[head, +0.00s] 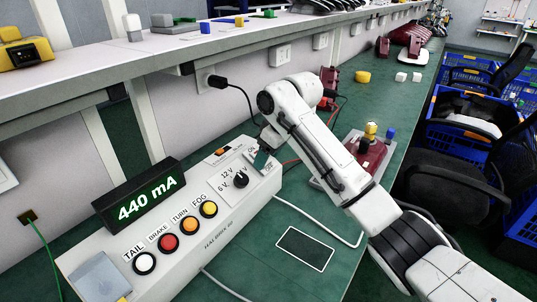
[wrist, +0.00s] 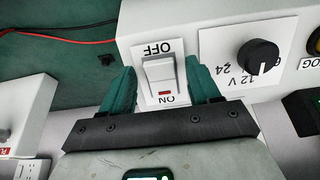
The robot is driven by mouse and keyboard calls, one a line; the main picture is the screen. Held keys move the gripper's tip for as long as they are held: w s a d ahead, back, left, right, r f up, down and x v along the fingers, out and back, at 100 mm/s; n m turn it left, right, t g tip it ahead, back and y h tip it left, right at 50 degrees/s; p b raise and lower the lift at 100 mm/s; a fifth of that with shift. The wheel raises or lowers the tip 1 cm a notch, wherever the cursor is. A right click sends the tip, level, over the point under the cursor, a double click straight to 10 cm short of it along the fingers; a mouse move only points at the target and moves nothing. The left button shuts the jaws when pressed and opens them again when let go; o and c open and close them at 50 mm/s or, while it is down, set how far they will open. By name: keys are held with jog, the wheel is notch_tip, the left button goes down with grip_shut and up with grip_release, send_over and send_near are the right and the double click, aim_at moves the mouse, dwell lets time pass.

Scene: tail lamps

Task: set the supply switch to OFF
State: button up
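The supply switch (wrist: 159,75) is a white rocker on a white plate, with OFF at its far end and ON at its near end in the wrist view. A red mark shows at the ON end; I cannot tell for sure which end is pressed. My gripper (wrist: 160,68) is open, with one green finger on each side of the switch plate. Whether the fingers touch the box is unclear. In the head view my gripper (head: 262,161) is over the far right end of the white supply box (head: 222,232) and mostly hides the switch.
Beside the switch is a black voltage knob (head: 240,180). The box also has a display (head: 138,198) reading 440 mA and several coloured buttons, TAIL to FOG. A red lamp unit (head: 368,158) stands right of my arm. Cables lie on the green bench (head: 290,285).

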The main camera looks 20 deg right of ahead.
jog(key=c, duration=1)
jog(key=shift+s+f+t+y+p, duration=0.15)
jog(key=shift+t+y+p, duration=0.15)
jog(key=shift+t+p, duration=0.15)
jog(key=o, duration=1)
jog(key=shift+o, duration=0.2)
jog(key=p+v, duration=0.1)
jog(key=v, duration=0.9)
jog(key=shift+d+r, duration=0.2)
jog(key=shift+r, duration=0.2)
jog(key=shift+s, duration=0.1)
